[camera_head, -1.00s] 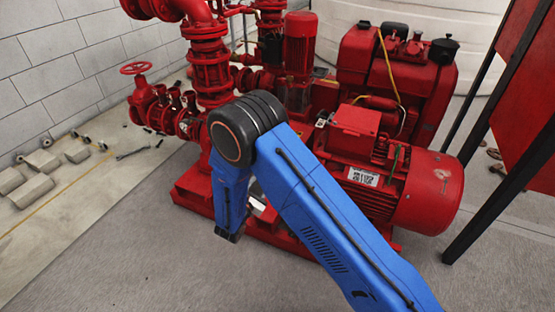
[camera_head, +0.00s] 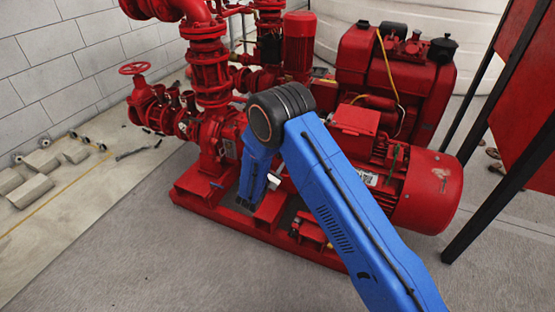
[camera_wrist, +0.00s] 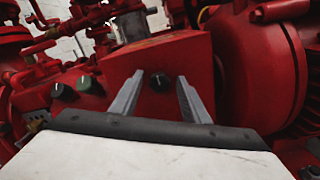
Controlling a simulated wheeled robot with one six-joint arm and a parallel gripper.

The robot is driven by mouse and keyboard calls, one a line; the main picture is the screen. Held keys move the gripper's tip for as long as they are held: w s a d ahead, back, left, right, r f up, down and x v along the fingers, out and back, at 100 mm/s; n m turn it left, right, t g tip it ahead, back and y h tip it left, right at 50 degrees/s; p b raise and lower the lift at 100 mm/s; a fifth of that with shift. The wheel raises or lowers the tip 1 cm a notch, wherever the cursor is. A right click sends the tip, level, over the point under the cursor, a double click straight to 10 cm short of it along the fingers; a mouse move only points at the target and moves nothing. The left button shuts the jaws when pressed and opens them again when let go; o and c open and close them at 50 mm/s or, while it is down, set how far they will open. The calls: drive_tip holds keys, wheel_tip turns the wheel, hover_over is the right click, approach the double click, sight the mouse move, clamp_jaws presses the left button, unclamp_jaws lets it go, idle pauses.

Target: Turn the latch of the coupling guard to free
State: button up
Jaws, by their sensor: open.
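In the wrist view, a small dark knob-like latch (camera_wrist: 159,83) with a pale mark sits on the front face of a red box, the coupling guard (camera_wrist: 193,54). My gripper (camera_wrist: 160,76) is open, with its two grey fingers spread to the left and right of the latch. The latch shows between them, and I see no finger touching it; the remaining distance is hard to judge. In the head view, my blue arm hides the gripper, the latch and most of the guard.
A large red motor housing (camera_wrist: 262,75) stands close on the right in the wrist view. A green knob (camera_wrist: 85,84) and a dark knob (camera_wrist: 63,92) sit at the left. In the head view, the red pump base (camera_head: 205,197) has clear floor (camera_head: 190,265) in front.

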drive_tip(key=c, duration=1.1)
drive_tip(key=shift+o, duration=0.2)
drive_tip(key=shift+n, duration=0.3)
drive_tip(key=n, duration=0.3)
drive_tip(key=shift+n, duration=0.3)
drive_tip(key=n, duration=0.4)
drive_tip(key=shift+a, duration=0.1)
drive_tip(key=n, duration=0.5)
drive_tip(key=shift+a, duration=0.1)
drive_tip(key=shift+w+f+n, duration=0.1)
drive_tip(key=shift+f+n, duration=0.05)
drive_tip(key=shift+n, duration=2.15)
